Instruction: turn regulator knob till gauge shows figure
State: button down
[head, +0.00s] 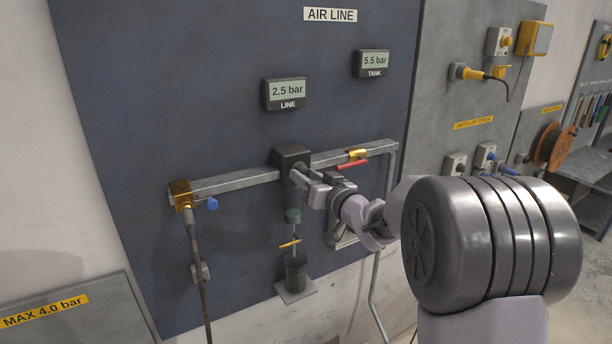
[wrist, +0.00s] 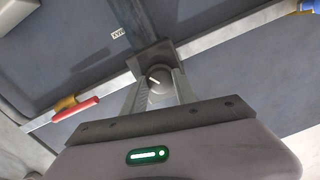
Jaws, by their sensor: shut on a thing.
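The regulator (head: 291,163) is a dark block on the grey air pipe, below the LINE gauge. Its round grey knob (wrist: 159,80), with a white pointer mark, shows in the wrist view between the two fingers. My gripper (head: 301,176) is at the front of the regulator; in the wrist view my gripper (wrist: 158,84) is shut on the knob. The LINE gauge (head: 286,93) reads 2.5 bar. The TANK gauge (head: 374,63) reads 5.5 bar. The knob itself is mostly hidden by my gripper in the head view.
A red-handled valve (head: 346,168) sits on the pipe right of the regulator. A brass fitting with a blue knob (head: 212,204) and a hanging hose is at the left. A dark cup (head: 296,272) stands on a bracket below. A sign (head: 46,310) reads MAX 4.0 bar.

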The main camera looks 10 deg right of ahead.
jog(key=shift+m, duration=0.4)
jog(key=c, duration=1)
grip_release()
jog(key=shift+o, duration=0.2)
jog(key=v, duration=1.7)
jog(key=shift+s, duration=0.2)
jog(key=shift+d, duration=0.15)
